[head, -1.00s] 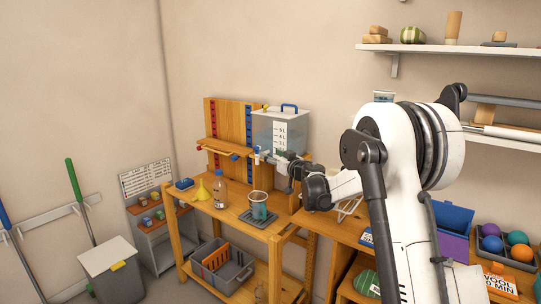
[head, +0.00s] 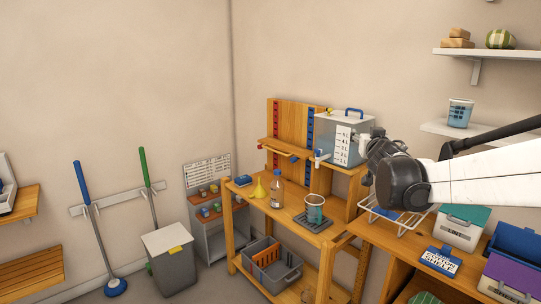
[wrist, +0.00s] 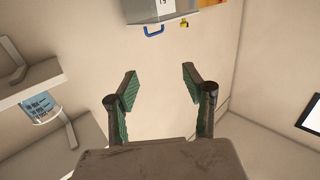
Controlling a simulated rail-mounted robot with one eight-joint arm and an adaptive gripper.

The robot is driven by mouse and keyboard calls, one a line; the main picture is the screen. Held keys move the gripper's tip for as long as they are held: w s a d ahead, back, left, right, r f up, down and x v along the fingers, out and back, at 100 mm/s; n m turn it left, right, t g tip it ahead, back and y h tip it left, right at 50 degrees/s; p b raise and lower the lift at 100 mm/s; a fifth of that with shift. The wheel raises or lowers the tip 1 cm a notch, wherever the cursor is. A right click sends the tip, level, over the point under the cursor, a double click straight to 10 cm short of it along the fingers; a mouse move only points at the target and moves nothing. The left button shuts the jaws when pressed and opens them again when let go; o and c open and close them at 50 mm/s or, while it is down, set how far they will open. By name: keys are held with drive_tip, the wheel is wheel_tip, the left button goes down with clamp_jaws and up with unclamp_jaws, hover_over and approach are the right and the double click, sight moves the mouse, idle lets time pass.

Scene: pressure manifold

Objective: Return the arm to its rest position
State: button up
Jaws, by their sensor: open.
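My gripper (wrist: 158,90) is open and empty in the wrist view, its two green-padded fingers spread apart with bare wall beyond them. In the head view my white arm reaches in from the right, and its dark wrist end is in front of the right side of the clear tank (head: 345,140). The fingers themselves cannot be made out in the head view. The tank has a blue handle and a level scale, and it stands on the raised part of the wooden bench (head: 297,221). Part of the tank also shows upside down at the top of the wrist view (wrist: 165,12).
A beaker (head: 314,208) stands on a dark pad on the bench, with a bottle (head: 277,189) and a yellow funnel (head: 259,188) to its left.

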drive_tip(key=s+a+f+g, duration=0.3)
drive_tip(key=s+f, duration=0.3)
drive_tip(key=s, duration=0.8)
drive_tip(key=s+a+f+n+g+y, duration=0.1)
drive_tip(key=s+a+f+g, duration=0.2)
drive_tip(key=s+f, duration=0.4)
drive_tip(key=s+a+f+g+y, duration=0.1)
drive_tip(key=s+f+g, duration=0.3)
drive_tip(key=s, duration=1.8)
wheel_tip(320, 180, down, 3)
drive_tip(key=shift+a+f+n, duration=0.1)
drive_tip(key=shift+a+n, duration=0.2)
drive_tip(key=shift+a, duration=0.6)
drive_tip(key=shift+w, duration=0.1)
drive_tip(key=shift+c, duration=0.4)
